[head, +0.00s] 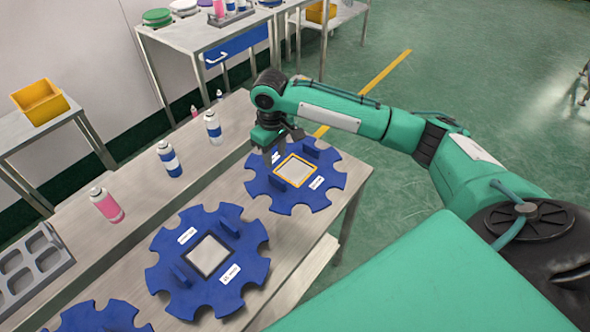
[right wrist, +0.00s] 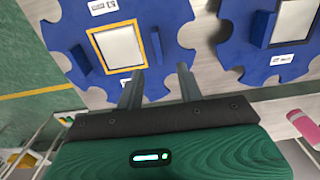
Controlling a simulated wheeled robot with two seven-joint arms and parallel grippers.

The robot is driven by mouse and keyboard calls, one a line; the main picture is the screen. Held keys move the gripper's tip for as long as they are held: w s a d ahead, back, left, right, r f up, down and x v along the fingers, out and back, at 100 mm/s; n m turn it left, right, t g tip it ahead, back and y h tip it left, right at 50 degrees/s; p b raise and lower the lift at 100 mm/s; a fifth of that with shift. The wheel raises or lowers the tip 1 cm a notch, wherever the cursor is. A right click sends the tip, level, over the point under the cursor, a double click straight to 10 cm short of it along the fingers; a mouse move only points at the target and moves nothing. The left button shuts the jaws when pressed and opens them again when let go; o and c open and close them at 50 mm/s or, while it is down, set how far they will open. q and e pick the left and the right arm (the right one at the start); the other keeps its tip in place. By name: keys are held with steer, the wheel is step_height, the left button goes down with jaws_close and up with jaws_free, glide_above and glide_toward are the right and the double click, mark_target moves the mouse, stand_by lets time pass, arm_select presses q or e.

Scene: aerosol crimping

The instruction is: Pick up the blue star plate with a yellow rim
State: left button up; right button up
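The blue star plate with a yellow rim (head: 318,196) lies flat at the far right end of the metal table, with a yellow-edged square in its middle and two upright blue tabs. It also shows in the right wrist view (right wrist: 176,20). My right gripper (head: 283,160) is above the plate's far left edge. In the right wrist view its two fingers (right wrist: 160,82) are apart with nothing seen between them, near the plate's edge. My left gripper is not in view.
A second blue star plate (head: 245,258) with a dark-rimmed square lies nearer, and a third (head: 100,318) is partly cut off. Several spray cans, such as a pink one (head: 106,205), stand along the table's back. A grey tray (head: 32,262) is at the left.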

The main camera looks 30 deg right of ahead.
glide_above(277, 178)
step_height(277, 178, down, 6)
steer(key=shift+s+a+r+p, duration=0.1)
steer(key=shift+s+p, duration=0.05)
steer(key=shift+p, duration=0.15)
step_height(277, 178, down, 4)
steer(key=shift+f+p, duration=0.25)
steer(key=shift+p, duration=0.45)
steer(key=shift+f, duration=0.4)
jaws_close()
steer(key=shift+w, duration=0.2)
